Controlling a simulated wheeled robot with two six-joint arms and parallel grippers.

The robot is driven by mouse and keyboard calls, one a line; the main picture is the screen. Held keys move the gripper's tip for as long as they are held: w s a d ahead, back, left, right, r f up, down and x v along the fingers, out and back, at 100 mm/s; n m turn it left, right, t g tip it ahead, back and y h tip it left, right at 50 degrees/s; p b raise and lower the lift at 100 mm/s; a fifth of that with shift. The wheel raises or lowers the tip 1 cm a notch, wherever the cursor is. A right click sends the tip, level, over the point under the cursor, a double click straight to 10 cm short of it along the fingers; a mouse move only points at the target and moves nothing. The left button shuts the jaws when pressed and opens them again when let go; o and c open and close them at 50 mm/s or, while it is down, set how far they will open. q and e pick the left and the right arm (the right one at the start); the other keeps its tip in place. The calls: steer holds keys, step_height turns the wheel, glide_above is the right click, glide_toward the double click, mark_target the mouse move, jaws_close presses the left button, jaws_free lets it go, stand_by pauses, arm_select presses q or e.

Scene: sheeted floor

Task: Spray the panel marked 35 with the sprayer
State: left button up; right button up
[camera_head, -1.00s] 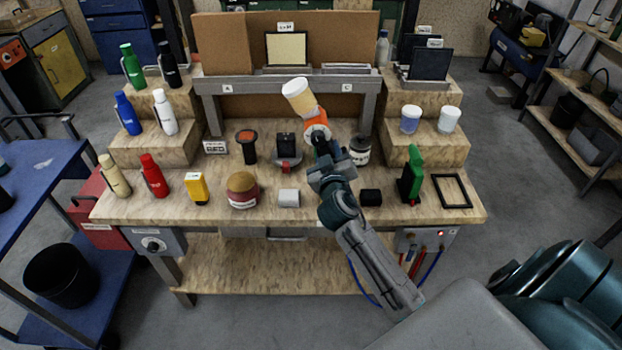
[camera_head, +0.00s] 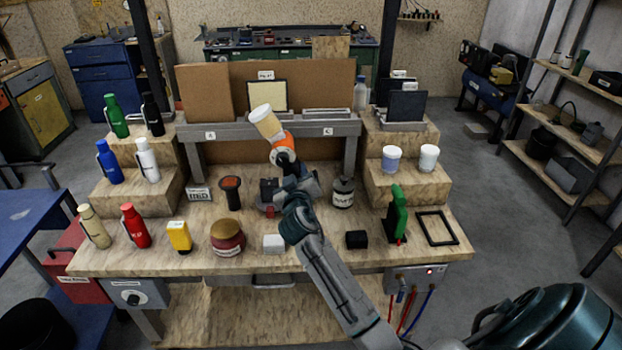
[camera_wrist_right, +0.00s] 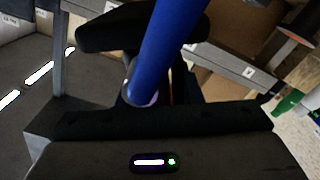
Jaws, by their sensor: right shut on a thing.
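The sprayer, with a cream-and-white cup (camera_head: 266,122) and an orange body (camera_head: 282,143), is held upright but tilted left over the bench. My right gripper (camera_head: 289,164) is shut on it; the jaws are largely hidden. In the right wrist view a blue cylinder (camera_wrist_right: 168,45) and a dark part cross in front of the camera; I cannot tell whether they belong to the sprayer. A pale yellow panel with a dark frame (camera_head: 268,92) stands behind the cup on the rack, a small tag above it. Its number is too small to read surely. My left gripper is out of view.
A grey rack (camera_head: 350,128) spans the bench back before brown boards (camera_head: 322,86). Dark panels (camera_head: 406,107) stand on the right steps with two cups (camera_head: 392,158). Bottles (camera_head: 135,226) line the left. A jar (camera_head: 228,238), black box (camera_head: 356,239) and empty frame (camera_head: 437,228) lie in front.

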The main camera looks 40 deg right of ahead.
steer(key=w+a+b, duration=0.7)
steer(key=a, duration=0.5)
steer(key=shift+w+a, duration=0.35)
steer(key=shift+w, duration=0.05)
steer(key=shift+r, duration=0.1)
